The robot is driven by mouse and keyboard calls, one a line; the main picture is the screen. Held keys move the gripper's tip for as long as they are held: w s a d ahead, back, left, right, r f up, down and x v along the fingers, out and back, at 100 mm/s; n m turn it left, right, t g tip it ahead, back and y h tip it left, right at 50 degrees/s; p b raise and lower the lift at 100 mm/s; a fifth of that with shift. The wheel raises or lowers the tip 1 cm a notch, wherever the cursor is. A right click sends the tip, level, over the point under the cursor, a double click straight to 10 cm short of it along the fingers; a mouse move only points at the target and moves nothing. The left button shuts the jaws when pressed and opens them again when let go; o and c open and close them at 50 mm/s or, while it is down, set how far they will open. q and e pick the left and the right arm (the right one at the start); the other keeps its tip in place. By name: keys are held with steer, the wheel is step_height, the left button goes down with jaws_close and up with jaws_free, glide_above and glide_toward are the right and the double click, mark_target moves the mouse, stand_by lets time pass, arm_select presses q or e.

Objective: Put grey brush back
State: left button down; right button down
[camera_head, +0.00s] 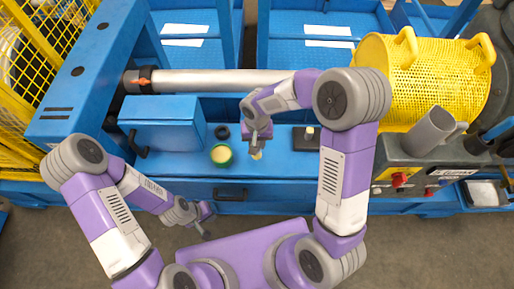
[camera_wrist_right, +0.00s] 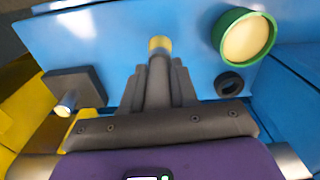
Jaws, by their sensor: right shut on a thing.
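My right gripper (camera_head: 257,143) is over the blue bench, shut on a slim grey thing with a pale yellow end, which looks like the grey brush (camera_head: 257,155). In the right wrist view the brush (camera_wrist_right: 160,47) points away from between the fingers, its yellow end over the blue surface. Its handle is partly hidden by the fingers. A green pot (camera_head: 221,155) with cream contents stands to the left of the brush in the head view. My left gripper (camera_head: 206,222) hangs over the floor in front of the bench, apart from these things; its jaw opening is unclear.
A black ring (camera_head: 222,132) lies behind the pot. A dark block (camera_head: 303,142) with a pale peg sits to the right. A blue box (camera_head: 163,123) is at the left, a yellow mesh drum (camera_head: 420,80) at the right. A grey shaft (camera_head: 215,81) runs behind.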

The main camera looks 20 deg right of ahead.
steer(key=shift+f+b, duration=0.35)
steer(key=shift+f, duration=1.2)
steer(key=shift+f, duration=0.1)
steer(key=shift+f+b, duration=0.15)
steer(key=shift+b, duration=0.15)
steer(key=c, duration=0.9)
jaws_free()
steer(key=shift+r, duration=0.2)
steer(key=shift+r+p, duration=0.35)
steer(key=shift+p, duration=0.1)
step_height(320, 180, up, 12)
steer(key=p, duration=0.3)
steer(key=shift+f, duration=0.25)
